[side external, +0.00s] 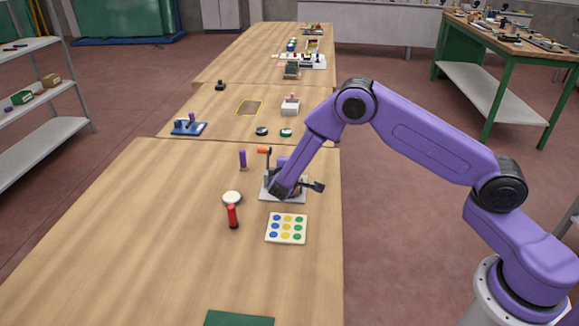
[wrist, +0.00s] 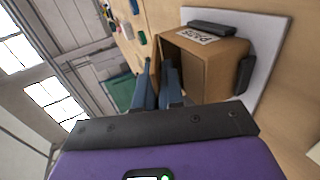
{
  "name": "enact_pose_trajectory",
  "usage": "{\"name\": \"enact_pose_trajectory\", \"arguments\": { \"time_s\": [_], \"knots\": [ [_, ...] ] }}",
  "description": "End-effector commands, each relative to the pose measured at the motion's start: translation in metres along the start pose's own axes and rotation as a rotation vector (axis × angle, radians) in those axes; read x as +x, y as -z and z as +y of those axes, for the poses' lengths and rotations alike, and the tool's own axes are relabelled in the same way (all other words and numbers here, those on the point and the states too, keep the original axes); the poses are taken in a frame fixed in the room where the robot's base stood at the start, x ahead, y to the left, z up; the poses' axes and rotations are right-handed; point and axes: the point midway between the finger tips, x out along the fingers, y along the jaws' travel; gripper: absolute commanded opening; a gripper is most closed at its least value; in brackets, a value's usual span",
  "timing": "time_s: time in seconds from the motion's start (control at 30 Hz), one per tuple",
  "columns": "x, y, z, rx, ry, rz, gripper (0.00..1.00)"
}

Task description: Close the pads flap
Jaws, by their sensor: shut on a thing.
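The pads box (wrist: 215,75) is a brown box with a white label reading "PADS" in the wrist view. It stands on a white base plate (wrist: 270,65). Its near side is open, and I see into its shaded inside. My gripper (wrist: 158,68) is at the left edge of this opening, its two dark fingers a small gap apart. They are shut on a thin brown piece at that edge, seemingly the pads flap, mostly hidden between them. In the side view my gripper (side external: 276,191) is low over the plate (side external: 296,197) and hides most of the box.
Black blocks (wrist: 212,28) sit on and beside the box. In the side view a dark lever (side external: 316,186) sticks out right of the plate. A coloured-dot tray (side external: 287,228), a red-handled tool (side external: 233,216) and a white round piece (side external: 232,198) lie nearby. The table's left is clear.

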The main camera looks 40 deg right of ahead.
Motion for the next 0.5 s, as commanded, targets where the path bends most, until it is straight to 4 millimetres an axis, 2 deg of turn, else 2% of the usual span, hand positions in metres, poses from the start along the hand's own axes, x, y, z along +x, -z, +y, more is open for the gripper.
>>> {"name": "enact_pose_trajectory", "arguments": {
  "time_s": [0.5],
  "knots": [
    [0.0, 0.0002, -0.0024, 0.001, -0.042, -0.001, 0.0]
  ]
}}
